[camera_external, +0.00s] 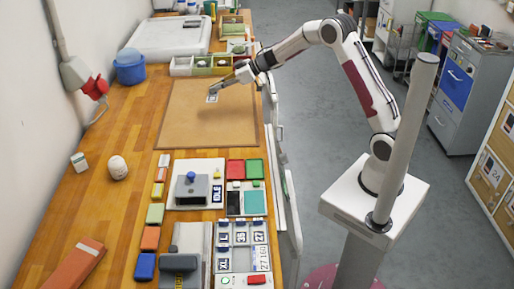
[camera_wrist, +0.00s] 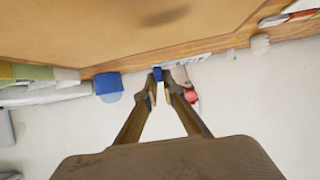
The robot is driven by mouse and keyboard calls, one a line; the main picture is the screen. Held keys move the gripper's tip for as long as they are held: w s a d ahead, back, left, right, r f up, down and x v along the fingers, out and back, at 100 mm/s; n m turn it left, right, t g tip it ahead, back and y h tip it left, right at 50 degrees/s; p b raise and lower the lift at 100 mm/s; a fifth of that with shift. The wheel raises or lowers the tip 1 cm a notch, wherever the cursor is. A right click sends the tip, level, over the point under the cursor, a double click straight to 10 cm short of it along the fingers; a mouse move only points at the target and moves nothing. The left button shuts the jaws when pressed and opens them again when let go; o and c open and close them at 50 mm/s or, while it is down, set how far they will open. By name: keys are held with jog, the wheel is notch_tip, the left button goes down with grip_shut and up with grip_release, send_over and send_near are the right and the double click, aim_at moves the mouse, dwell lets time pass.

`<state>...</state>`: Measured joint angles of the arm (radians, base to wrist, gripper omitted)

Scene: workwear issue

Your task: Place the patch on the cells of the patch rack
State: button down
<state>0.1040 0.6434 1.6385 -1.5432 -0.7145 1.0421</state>
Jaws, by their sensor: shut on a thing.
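My gripper (camera_external: 214,91) is shut on the patch (camera_external: 212,99), a small pale piece with a dark mark. It is over the upper part of the brown board. In the wrist view my fingertips (camera_wrist: 160,84) are close together. A small blue piece and a thin pale strip show at their ends; I cannot tell how much of this is the patch. The likely patch rack (camera_external: 223,266) is a grey panel at the bottom of the external view. Several of its cells hold dark-lettered pieces. My gripper is well away from it.
The brown board (camera_external: 185,125) is otherwise clear. A stamp-like block (camera_external: 192,188), red, green and teal pads and a row of coloured blocks (camera_external: 150,238) lie between the board and the rack. A blue tub (camera_external: 130,70) and divided trays (camera_external: 203,68) stand beyond the board.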

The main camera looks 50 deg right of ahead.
jog(key=shift+s+d, duration=0.1)
jog(key=shift+d, duration=0.3)
jog(key=s+d+m+t+h, duration=0.3)
jog(key=s+d+m+h, duration=0.5)
jog(key=s+d, duration=0.4)
jog(key=d, duration=0.4)
jog(key=shift+r, duration=0.2)
jog(key=shift+d, duration=0.15)
jog(key=a, duration=0.7)
dwell(0.5)
jog(key=shift+a, duration=0.1)
